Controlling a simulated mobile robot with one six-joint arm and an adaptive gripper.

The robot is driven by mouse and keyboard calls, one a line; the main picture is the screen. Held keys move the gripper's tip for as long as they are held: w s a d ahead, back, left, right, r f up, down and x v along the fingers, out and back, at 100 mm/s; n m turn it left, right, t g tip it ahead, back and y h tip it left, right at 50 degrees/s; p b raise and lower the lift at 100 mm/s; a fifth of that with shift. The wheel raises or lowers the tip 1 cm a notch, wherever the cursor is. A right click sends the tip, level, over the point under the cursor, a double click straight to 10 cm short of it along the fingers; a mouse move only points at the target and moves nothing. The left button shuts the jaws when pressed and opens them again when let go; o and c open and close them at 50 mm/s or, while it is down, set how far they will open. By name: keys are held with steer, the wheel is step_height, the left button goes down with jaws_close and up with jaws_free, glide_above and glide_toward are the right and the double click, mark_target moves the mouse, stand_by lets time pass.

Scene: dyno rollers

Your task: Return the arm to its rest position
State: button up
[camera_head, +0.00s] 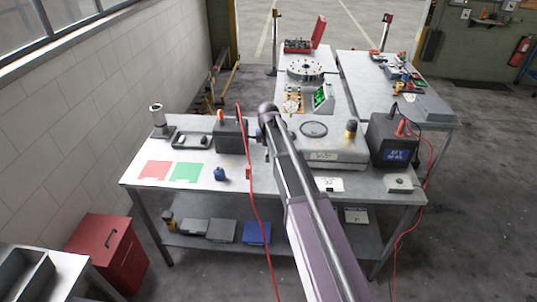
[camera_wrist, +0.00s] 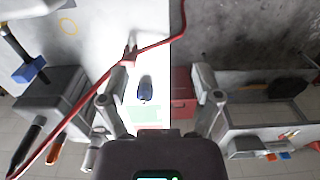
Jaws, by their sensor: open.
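My arm (camera_head: 300,205) reaches from the bottom of the head view over the front workbench (camera_head: 335,198), its elbow-like end near the bench's middle. In the head view my gripper cannot be made out. In the wrist view my gripper (camera_wrist: 160,80) has its two fingers spread wide apart with nothing held between them. Below the gap I see a small dark blue object (camera_wrist: 146,88) on the bench; it also shows in the head view (camera_head: 220,174). A red cable (camera_wrist: 160,42) with a red clip (camera_wrist: 130,54) crosses near the left finger.
A red mat (camera_head: 155,170) and a green mat (camera_head: 187,172) lie at the bench's left. A black battery-like box (camera_head: 393,142) stands at its right. A red cabinet (camera_head: 105,250) is on the floor at lower left, by a grey tray unit (camera_head: 35,275). Red cables hang down.

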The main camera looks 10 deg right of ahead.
stand_by(0.7)
steer(key=s+f+m+b, duration=0.2)
steer(key=s+m, duration=0.5)
steer(key=s, duration=0.6)
steer(key=s+d+f+m+b, duration=0.1)
steer(key=s+f+m+b, duration=0.1)
steer(key=s+m, duration=0.6)
steer(key=s, duration=0.5)
steer(key=shift+s+d, duration=0.25)
steer(key=shift+s, duration=0.05)
steer(key=shift+f, duration=0.1)
